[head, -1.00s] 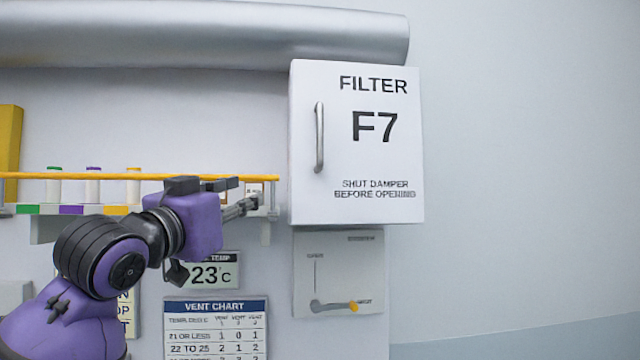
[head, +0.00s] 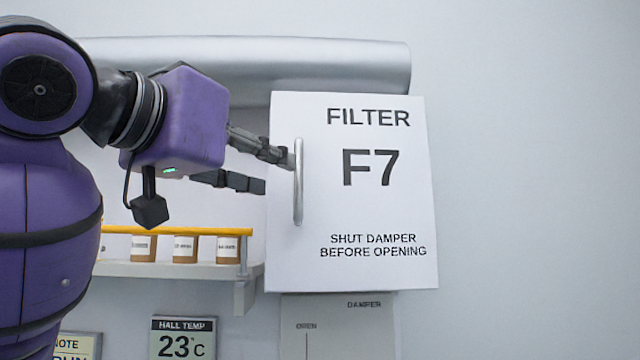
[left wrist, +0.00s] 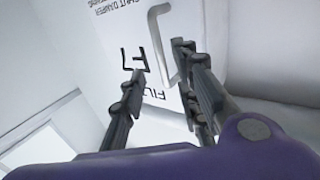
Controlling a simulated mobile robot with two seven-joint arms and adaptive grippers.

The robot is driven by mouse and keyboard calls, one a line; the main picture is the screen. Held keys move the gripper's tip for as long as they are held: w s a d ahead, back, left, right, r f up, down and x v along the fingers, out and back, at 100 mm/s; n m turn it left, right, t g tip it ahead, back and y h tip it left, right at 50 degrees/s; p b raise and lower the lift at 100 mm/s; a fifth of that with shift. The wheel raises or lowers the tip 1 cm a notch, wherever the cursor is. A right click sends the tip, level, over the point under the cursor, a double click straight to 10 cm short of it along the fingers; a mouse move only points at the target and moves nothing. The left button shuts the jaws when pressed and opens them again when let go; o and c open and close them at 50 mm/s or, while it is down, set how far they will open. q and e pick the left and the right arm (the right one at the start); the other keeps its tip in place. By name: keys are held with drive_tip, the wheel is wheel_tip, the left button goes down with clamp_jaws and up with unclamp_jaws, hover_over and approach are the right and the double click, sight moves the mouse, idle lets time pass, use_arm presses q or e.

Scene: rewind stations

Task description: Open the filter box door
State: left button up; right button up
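The white filter box (head: 385,215), marked F7, hangs on the wall with its door shut. Its grey vertical bar handle (head: 298,205) is on the door's left side. My left gripper (head: 277,172) is open at the handle's left, one fingertip near the bar and the other lower and farther left. In the left wrist view the handle (left wrist: 154,25) shows beyond the spread fingers (left wrist: 158,62), closer to the right-hand finger. I cannot tell whether a finger touches the bar. My right gripper is not in view.
Below the box is the damper panel (head: 350,312); its lower part is out of the picture. A shelf (head: 190,270) with a yellow rail and several jars is at the lower left. A silver duct (head: 330,65) runs above. The wall at right is bare.

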sight(296, 173)
use_arm(q)
drive_tip(key=shift+x, duration=0.8)
drive_tip(key=shift+w, duration=0.2)
drive_tip(key=shift+w+d, duration=0.45)
drive_tip(key=shift+w, duration=0.15)
drive_tip(key=x, duration=0.4)
drive_tip(key=shift+d, duration=0.1)
drive_tip(key=shift+w+d, duration=0.1)
drive_tip(key=shift+w, duration=0.1)
clamp_jaws()
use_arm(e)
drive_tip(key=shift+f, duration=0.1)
